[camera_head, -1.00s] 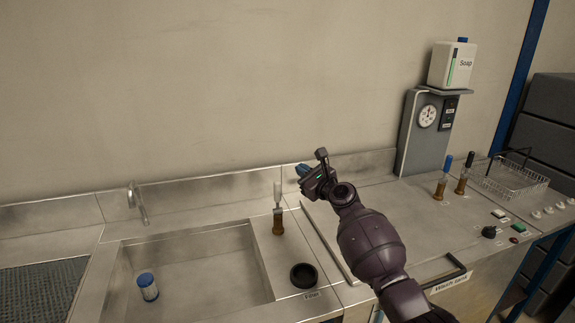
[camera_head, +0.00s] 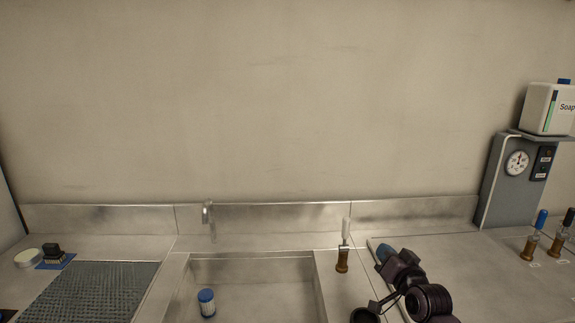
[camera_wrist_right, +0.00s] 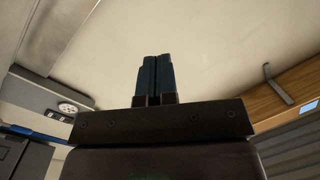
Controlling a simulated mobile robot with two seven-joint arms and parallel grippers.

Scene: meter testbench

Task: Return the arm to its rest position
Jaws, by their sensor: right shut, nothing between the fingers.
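My right gripper (camera_head: 384,254) is at the lower right of the head view, in front of the back ledge and just right of a brown-based valve with a pale handle (camera_head: 343,250). Its blue fingers point up and to the left. In the right wrist view the two dark blue fingers (camera_wrist_right: 154,78) lie together, shut with nothing between them. Behind them are only the wall and upper room surfaces. My left gripper is not in view.
The sink (camera_head: 250,268) holds a blue-capped white cylinder (camera_head: 206,303). A black ring (camera_head: 364,315) is beside my right arm. A soap container (camera_head: 548,108) stands on the grey gauge stand (camera_head: 507,190). Two more valves (camera_head: 529,249) are at right. A ribbed mat (camera_head: 88,292) lies at left.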

